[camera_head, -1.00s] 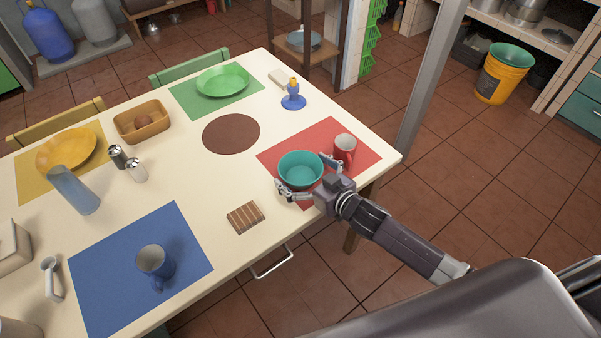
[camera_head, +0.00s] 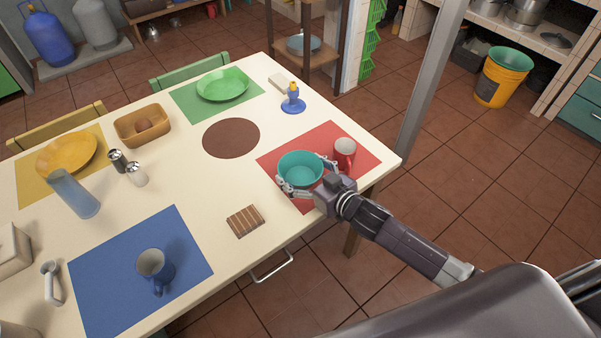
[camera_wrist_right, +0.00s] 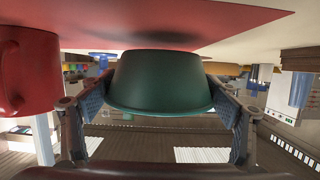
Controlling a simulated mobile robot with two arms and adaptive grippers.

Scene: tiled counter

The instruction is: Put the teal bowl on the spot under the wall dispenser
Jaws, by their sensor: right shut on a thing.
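The teal bowl (camera_head: 300,169) is upright on or just above the red placemat (camera_head: 325,140) at the table's right corner. My right gripper (camera_head: 307,178) is shut on the bowl, one finger on each side. In the right wrist view the bowl (camera_wrist_right: 160,82) fills the space between the fingers (camera_wrist_right: 160,110), and that picture looks upside down. I cannot tell whether its base touches the mat. My left gripper is not in view, and I see no wall dispenser in the head view.
A red mug (camera_head: 344,152) stands close beside the bowl, near the right finger. A striped wooden coaster (camera_head: 245,221) lies to the left, and a brown round mat (camera_head: 231,138) lies farther back. A blue candle holder (camera_head: 292,101) stands behind. A grey post (camera_head: 425,90) rises beyond the table corner.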

